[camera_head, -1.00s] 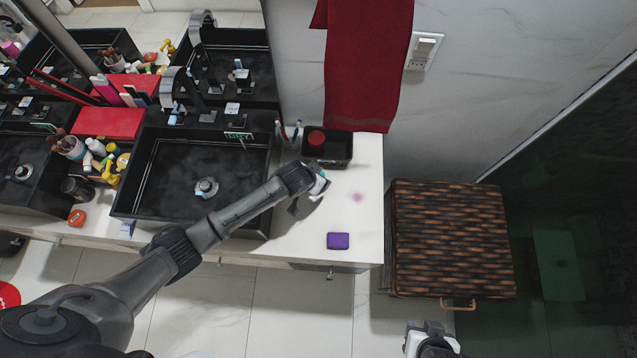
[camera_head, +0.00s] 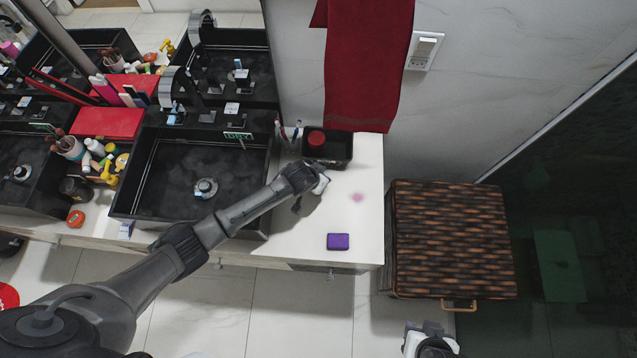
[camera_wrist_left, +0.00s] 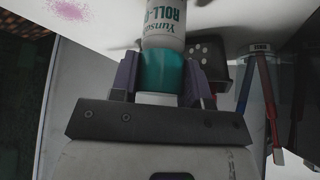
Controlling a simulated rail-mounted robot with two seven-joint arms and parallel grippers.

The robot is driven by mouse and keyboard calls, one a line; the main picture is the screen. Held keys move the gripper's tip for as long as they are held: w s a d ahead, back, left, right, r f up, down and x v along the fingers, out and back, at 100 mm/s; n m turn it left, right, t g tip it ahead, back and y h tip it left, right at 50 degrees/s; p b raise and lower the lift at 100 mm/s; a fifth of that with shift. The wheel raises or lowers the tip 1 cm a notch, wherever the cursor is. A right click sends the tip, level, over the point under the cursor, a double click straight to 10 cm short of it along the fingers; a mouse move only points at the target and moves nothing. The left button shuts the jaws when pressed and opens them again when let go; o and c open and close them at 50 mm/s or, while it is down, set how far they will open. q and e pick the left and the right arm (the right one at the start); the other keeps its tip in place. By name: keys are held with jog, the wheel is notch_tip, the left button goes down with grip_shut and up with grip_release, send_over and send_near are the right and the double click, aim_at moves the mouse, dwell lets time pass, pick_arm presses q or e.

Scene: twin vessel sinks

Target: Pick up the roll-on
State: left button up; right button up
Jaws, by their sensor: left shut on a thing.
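The roll-on (camera_wrist_left: 163,20) is a white bottle with a teal band and dark lettering, in the upper middle of the left wrist view. My left gripper (camera_wrist_left: 162,72) is shut on it, one finger on each side of the teal part. In the head view, my left gripper (camera_head: 321,184) is over the white counter (camera_head: 300,222), just in front of the black box. I cannot tell whether the bottle touches the counter. My right gripper (camera_head: 430,332) is partly in view at the bottom edge, away from the counter; its fingers do not show clearly.
A black box (camera_head: 342,160) with a red round item stands behind the left gripper, beside toothbrushes (camera_head: 290,130). A purple block (camera_head: 338,241) lies near the front edge. A black sink (camera_head: 170,180) is left, a woven basket (camera_head: 450,240) right. The counter's right part is mostly clear.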

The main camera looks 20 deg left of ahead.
pick_arm(q)
jog(key=c, duration=0.5)
jog(key=shift+r, duration=0.1)
